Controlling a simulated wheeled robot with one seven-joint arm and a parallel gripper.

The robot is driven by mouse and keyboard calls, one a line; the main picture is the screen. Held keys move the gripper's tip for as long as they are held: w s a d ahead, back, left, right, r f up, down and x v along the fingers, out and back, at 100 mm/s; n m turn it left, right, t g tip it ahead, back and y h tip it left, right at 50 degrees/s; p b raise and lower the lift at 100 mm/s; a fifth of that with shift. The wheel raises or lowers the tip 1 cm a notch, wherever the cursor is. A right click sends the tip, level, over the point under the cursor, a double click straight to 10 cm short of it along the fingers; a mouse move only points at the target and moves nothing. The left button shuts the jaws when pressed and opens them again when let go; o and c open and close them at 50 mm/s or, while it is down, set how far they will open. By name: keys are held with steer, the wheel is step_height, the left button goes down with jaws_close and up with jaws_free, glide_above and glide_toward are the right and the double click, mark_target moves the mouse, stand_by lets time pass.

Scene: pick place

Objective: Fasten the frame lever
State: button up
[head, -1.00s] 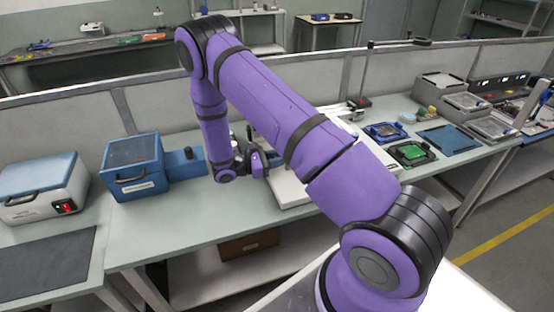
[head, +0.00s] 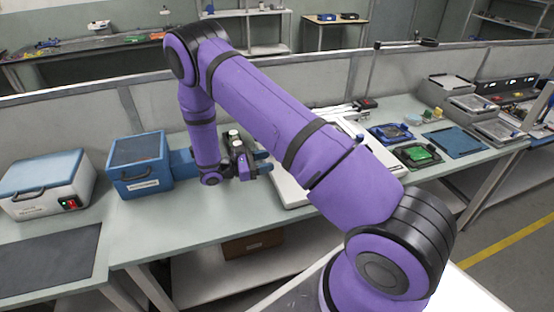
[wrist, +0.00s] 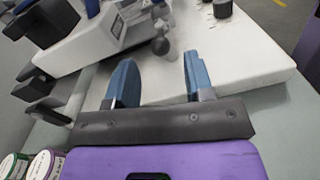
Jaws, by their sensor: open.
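My gripper (head: 264,162) is open, its two blue fingers pointing right toward a white machine base (head: 290,191) on the bench. In the wrist view my gripper (wrist: 158,78) has its fingers apart with nothing between them, over or near the edge of the white base (wrist: 255,62). Just beyond the fingers is a grey rounded knob (wrist: 160,45) beside a white block with a small display (wrist: 118,25). This may be the frame lever, but I cannot tell for certain. My arm hides much of the machine in the head view.
A blue box (head: 140,172) and a white box with a blue lid (head: 45,190) stand at the left. A green board in a tray (head: 420,154) and a blue mat (head: 455,141) lie at the right. Small round containers (wrist: 45,165) sit at the wrist view's lower left.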

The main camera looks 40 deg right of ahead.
steer(key=v, duration=0.5)
stand_by(0.4)
steer(key=s+r+m+t+y, duration=0.1)
steer(key=s+r+m+y, duration=0.35)
steer(key=r, duration=0.85)
steer(key=s+r+m+y, duration=0.3)
steer(key=s+r+y, duration=0.25)
steer(key=r, duration=0.85)
steer(key=s+a+r+m+t+y, duration=0.1)
steer(key=s+r+t, duration=0.4)
steer(key=s, duration=0.5)
steer(key=s+a+r+m+t+y, duration=0.2)
steer(key=s+r+t+y, duration=0.3)
steer(key=s, duration=0.5)
step_height(320, 180, up, 3)
steer(key=shift+s+a+f+m+y, duration=0.2)
steer(key=shift+s+f+m+y, duration=0.1)
steer(key=shift+m+y, duration=0.45)
